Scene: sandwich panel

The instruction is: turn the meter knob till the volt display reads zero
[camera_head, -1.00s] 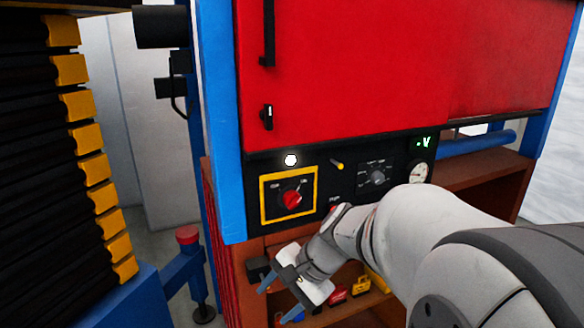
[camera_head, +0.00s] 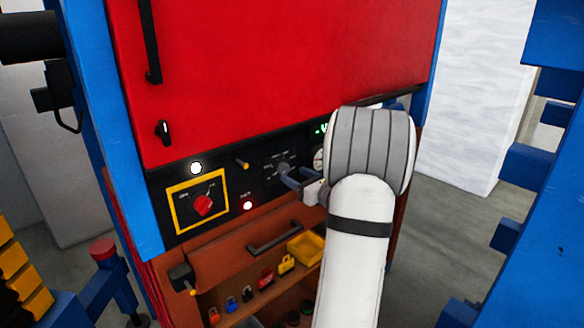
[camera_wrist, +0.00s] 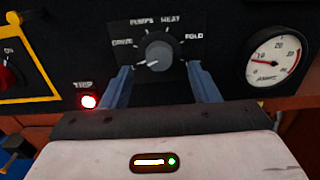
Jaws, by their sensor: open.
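The meter knob (camera_head: 282,168) is a grey round knob on the black panel. In the wrist view the knob (camera_wrist: 158,55) stands among the labels DRIVE, PUMPS, HEAT and FOLD, and its white mark points to the lower left, by DRIVE. My gripper (camera_head: 292,178) is open in front of it. In the wrist view the blue fingers of my gripper (camera_wrist: 162,82) are on either side of and below the knob; I cannot tell whether they touch it. The green volt display (camera_head: 320,129) is mostly hidden behind my arm, and its reading cannot be read.
A round dial gauge (camera_wrist: 277,60) is right of the knob. A red lit TRIP lamp (camera_wrist: 88,101) is at lower left. A red switch (camera_head: 203,205) on a yellow plate and a yellow lever (camera_head: 242,163) are further left. A drawer handle (camera_head: 274,238) and padlocks are below.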

